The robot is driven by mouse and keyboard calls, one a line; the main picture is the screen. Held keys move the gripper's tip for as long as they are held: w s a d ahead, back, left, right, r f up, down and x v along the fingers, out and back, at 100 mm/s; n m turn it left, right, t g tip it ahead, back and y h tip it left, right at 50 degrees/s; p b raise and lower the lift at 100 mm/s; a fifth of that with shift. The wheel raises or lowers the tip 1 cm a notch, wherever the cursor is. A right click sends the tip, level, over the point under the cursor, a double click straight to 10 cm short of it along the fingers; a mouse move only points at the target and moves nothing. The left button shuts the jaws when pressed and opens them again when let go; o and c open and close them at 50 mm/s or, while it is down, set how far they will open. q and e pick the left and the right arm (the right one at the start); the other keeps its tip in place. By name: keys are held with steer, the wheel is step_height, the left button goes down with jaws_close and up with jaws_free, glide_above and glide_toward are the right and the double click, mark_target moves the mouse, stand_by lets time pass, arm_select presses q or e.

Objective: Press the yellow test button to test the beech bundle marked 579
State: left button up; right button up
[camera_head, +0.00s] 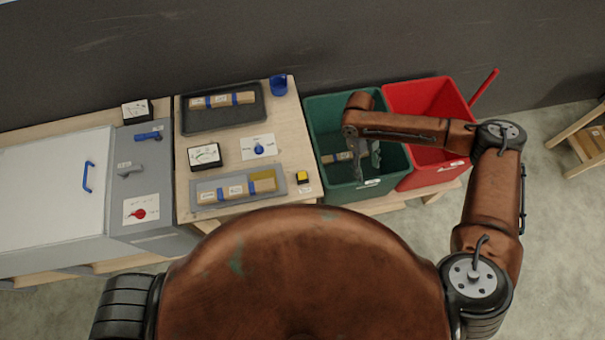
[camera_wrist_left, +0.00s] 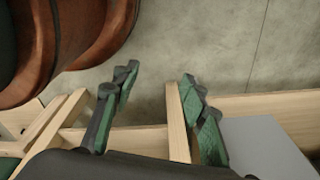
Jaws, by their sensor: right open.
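The label numbers are too small to read. My right gripper (camera_head: 365,165) is open, pointing down into the green crate (camera_head: 315,112), away from the button. A wooden piece (camera_head: 338,157) shows beside it in the crate. My left gripper (camera_wrist_left: 157,78) is open and empty in the left wrist view, over the floor and a wooden frame.
Another bundle (camera_head: 222,100) lies on a dark tray (camera_head: 190,122) at the back. A blue cup (camera_head: 279,85), a dial meter (camera_head: 205,156) and a blue knob (camera_head: 258,149) share the table. A red crate (camera_head: 425,94) stands right; a grey-white cabinet (camera_head: 50,190) stands left.

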stand_by(0.3)
arm_select(q)
jaws_close()
stand_by(0.3)
stand_by(1.2)
